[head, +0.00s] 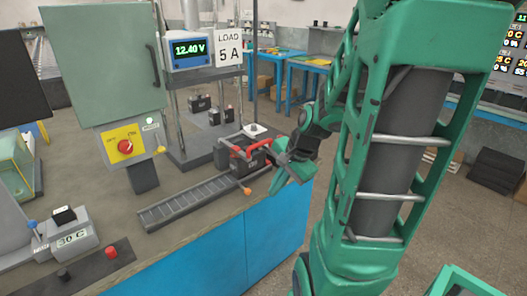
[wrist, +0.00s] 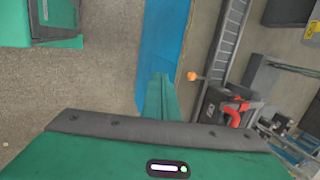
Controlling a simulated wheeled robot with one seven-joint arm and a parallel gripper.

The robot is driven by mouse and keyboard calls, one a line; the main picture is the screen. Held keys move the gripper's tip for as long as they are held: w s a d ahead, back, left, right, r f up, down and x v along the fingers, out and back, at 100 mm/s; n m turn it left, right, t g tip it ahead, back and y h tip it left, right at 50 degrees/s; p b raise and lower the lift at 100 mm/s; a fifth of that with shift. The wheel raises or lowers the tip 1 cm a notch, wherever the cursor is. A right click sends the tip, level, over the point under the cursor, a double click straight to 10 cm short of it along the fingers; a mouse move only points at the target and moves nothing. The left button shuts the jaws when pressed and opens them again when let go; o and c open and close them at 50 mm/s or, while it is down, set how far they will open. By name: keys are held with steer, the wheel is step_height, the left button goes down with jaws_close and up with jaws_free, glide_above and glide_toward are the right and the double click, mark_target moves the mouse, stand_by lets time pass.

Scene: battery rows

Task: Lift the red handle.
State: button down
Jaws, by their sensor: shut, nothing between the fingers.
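The red handle (head: 259,145) is on a dark battery-like block at the right end of the bench, low and close to the bench top. My gripper (head: 284,178) is in front and to the right of the handle in the head view, at the bench's end. In the wrist view my gripper's green fingers (wrist: 160,92) are together, with nothing between them. The gripper is apart from the handle.
A grey roller track (head: 190,203) lies on the bench left of the handle. A post, a meter (head: 189,50) and a yellow switch panel (head: 110,137) stand behind and left.

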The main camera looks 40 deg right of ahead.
steer(key=w+d+m+t+h, duration=0.1)
steer(key=w+d+m+t, duration=0.6)
steer(key=d+m, duration=0.5)
steer(key=w+m, duration=0.2)
steer(key=m, duration=0.4)
steer(key=shift+w+d+r+m+t, duration=0.15)
steer(key=shift+w+d+m+t, duration=0.15)
steer(key=shift+d+t, duration=0.1)
steer(key=w+f, duration=0.1)
steer(key=w, duration=0.8)
steer(key=shift+w, duration=0.15)
